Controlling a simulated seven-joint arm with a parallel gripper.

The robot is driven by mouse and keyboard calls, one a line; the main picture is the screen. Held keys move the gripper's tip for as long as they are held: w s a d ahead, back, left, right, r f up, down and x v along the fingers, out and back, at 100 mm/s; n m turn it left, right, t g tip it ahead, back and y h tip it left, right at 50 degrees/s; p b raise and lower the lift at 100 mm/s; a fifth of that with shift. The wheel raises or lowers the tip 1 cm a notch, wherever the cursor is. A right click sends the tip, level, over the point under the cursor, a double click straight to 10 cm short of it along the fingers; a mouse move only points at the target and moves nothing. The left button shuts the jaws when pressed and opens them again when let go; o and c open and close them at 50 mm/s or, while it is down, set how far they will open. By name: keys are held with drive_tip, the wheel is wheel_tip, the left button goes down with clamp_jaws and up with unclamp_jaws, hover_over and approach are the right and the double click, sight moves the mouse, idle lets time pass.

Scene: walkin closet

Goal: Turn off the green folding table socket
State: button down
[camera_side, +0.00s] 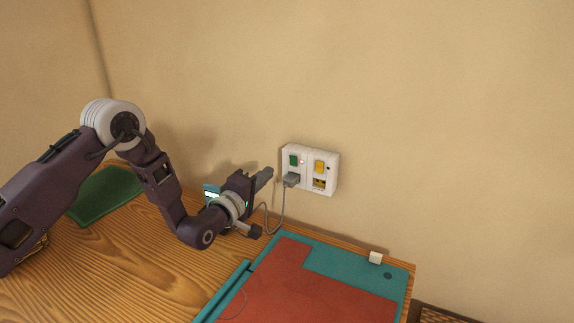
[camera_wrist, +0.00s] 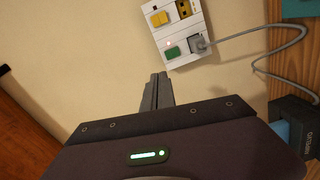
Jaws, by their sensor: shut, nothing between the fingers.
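A white double wall socket (camera_side: 310,168) is fixed to the beige wall. Its left half has a green switch (camera_side: 294,160) with a small lit indicator beside it and a grey plug (camera_side: 291,180) below. Its right half has a yellow switch (camera_side: 320,167) above an empty outlet. In the wrist view the green switch (camera_wrist: 172,52) is beside the plug (camera_wrist: 198,43), and a small pinkish light glows near the switch. My gripper (camera_side: 266,174) is shut and empty, just left of the socket, its fingertips (camera_wrist: 159,76) pointing toward the green switch and apart from it.
A grey cord (camera_wrist: 262,35) runs from the plug to a dark device (camera_wrist: 296,125) near my gripper. A teal and red board (camera_side: 330,268) lies on the wooden table, with a small white block (camera_side: 375,257) at its back edge. A green mat (camera_side: 105,195) lies at left.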

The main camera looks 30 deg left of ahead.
sight(292, 158)
drive_tip(key=f, duration=0.1)
drive_tip(key=s+f+n+t, duration=0.1)
drive_tip(key=f, duration=0.1)
drive_tip(key=f+n, duration=0.1)
drive_tip(key=shift+s+f+t, duration=0.3)
drive_tip(key=w, duration=0.4)
drive_tip(key=w+r, duration=0.1)
drive_tip(key=w, duration=0.9)
drive_tip(key=shift+r, duration=0.35)
